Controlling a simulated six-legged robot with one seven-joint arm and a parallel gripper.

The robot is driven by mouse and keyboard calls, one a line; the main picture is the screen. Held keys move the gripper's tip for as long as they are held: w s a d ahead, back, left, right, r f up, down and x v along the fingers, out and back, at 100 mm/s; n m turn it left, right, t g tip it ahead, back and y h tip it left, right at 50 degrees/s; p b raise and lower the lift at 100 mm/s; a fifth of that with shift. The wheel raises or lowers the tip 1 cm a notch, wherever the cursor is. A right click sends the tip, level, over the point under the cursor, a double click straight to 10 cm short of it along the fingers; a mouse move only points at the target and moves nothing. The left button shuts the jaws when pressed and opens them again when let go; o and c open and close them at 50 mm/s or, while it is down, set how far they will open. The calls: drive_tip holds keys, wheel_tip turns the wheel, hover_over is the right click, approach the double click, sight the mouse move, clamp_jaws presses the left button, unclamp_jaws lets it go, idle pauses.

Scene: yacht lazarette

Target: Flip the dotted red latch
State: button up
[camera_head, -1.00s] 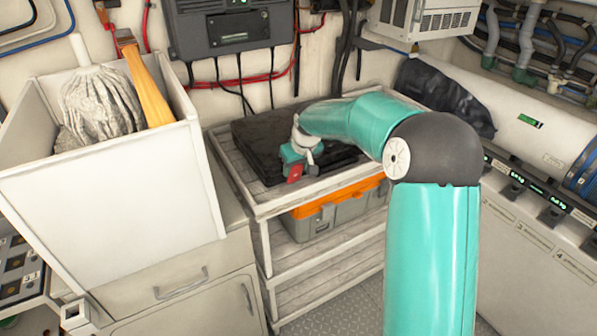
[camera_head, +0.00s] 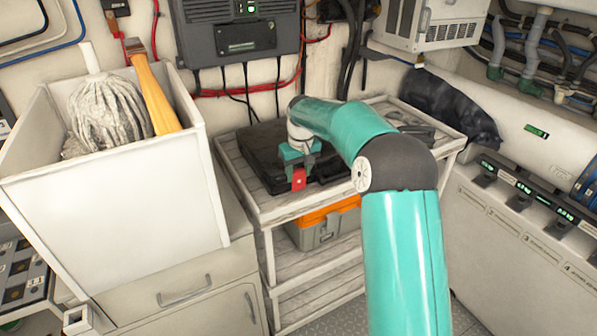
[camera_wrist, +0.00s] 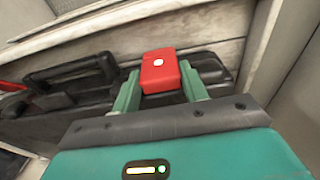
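The dotted red latch (camera_wrist: 160,71), a red block with one white dot, is at the front edge of the black case (camera_head: 262,150). It also shows in the head view (camera_head: 299,180). My gripper (camera_wrist: 161,82) has its two teal fingers on either side of the latch, with no clear gap, so it looks shut on it. The case's black handle (camera_wrist: 84,72) is left of the latch in the wrist view. Part of another red piece (camera_wrist: 12,86) shows at the far left. My wrist and forearm hide part of the case, which looks closed.
The case lies on the top of a white slatted shelf (camera_head: 272,212). A grey and orange toolbox (camera_head: 322,222) sits on the level below. A white bin (camera_head: 120,205) with a mop stands at left. A panelled cabinet (camera_head: 520,235) is at right. Wires hang behind the shelf.

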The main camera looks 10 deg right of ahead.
drive_tip(key=o, duration=0.4)
drive_tip(key=shift+o, duration=0.2)
wheel_tip(320, 180, up, 14)
drive_tip(key=s, duration=0.1)
drive_tip(key=shift+s+d, duration=0.2)
drive_tip(key=shift+s, duration=0.1)
drive_tip(key=shift+f, duration=0.15)
